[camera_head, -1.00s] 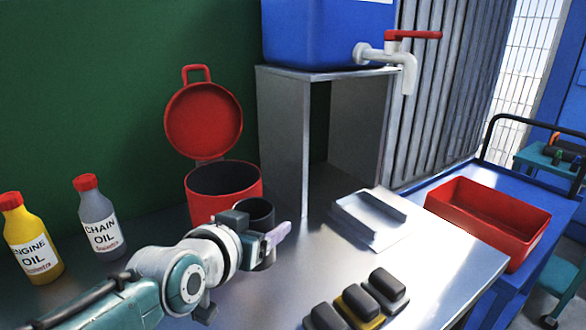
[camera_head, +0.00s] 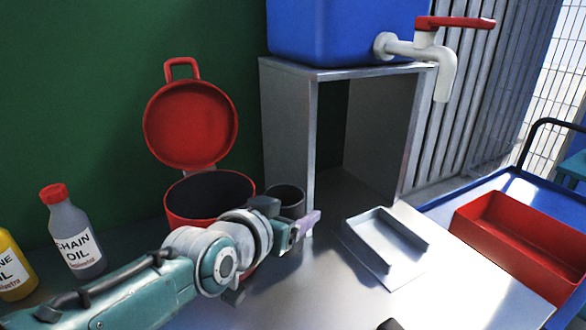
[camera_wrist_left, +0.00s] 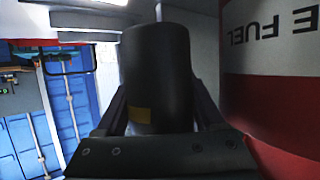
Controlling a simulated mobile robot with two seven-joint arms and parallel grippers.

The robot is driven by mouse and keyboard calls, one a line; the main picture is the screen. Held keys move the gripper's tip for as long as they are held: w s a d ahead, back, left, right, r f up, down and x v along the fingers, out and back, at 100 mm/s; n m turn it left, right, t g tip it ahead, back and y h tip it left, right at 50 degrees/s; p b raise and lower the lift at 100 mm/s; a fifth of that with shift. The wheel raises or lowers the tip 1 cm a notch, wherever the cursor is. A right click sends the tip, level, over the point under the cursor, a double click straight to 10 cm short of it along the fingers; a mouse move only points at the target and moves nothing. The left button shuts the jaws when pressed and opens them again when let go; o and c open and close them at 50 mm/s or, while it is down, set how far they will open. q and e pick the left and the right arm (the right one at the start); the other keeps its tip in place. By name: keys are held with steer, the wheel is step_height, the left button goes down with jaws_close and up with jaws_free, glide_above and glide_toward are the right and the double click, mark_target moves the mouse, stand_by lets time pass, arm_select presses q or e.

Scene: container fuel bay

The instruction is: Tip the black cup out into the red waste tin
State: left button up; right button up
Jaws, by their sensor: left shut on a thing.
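My left gripper (camera_head: 292,226) is shut on the black cup (camera_head: 287,194). The cup is upright with its open mouth up, just right of the red waste tin (camera_head: 182,219). The tin's red lid (camera_head: 190,128) stands open behind its dark mouth; its inside and the cup's contents cannot be made out. In the left wrist view the cup (camera_wrist_left: 157,70) fills the middle between the fingers, with a small yellow patch on its side. The tin (camera_wrist_left: 278,98) is close at the right there, with part of a "FUEL" label showing.
A grey bottle (camera_head: 72,238) and a yellow bottle (camera_head: 14,272) stand left of my arm. A grey stand (camera_head: 288,130) holds a blue tank (camera_head: 340,30) with a tap behind the cup. A grey tray (camera_head: 385,245) and a red bin (camera_head: 515,245) lie to the right.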

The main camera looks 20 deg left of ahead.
arm_select(q)
steer(key=r, duration=0.2)
steer(key=a+r+n+h+p, duration=0.1)
steer(key=r, duration=0.1)
steer(key=r+n+p, duration=0.1)
steer(key=r, duration=0.1)
steer(key=shift+a+r+h, duration=0.1)
steer(key=shift+a+h, duration=0.2)
steer(key=a+r+n+t+h+b, duration=0.1)
steer(key=n+b, duration=0.1)
steer(key=b, duration=0.1)
steer(key=a+r+n+t+h+b, duration=0.1)
steer(key=n+b, duration=0.2)
steer(key=b, duration=0.1)
steer(key=n+t+h+b, duration=0.1)
steer(key=n+b, duration=0.2)
steer(key=b, duration=0.1)
steer(key=shift+s+a+r+h, duration=0.1)
steer(key=shift+a+r+h, duration=0.2)
steer(key=shift+a+r, duration=0.1)
steer(key=shift+r+n+b, duration=0.2)
steer(key=shift+n+b, duration=0.1)
steer(key=shift+b, duration=0.05)
steer(key=shift+a, duration=0.1)
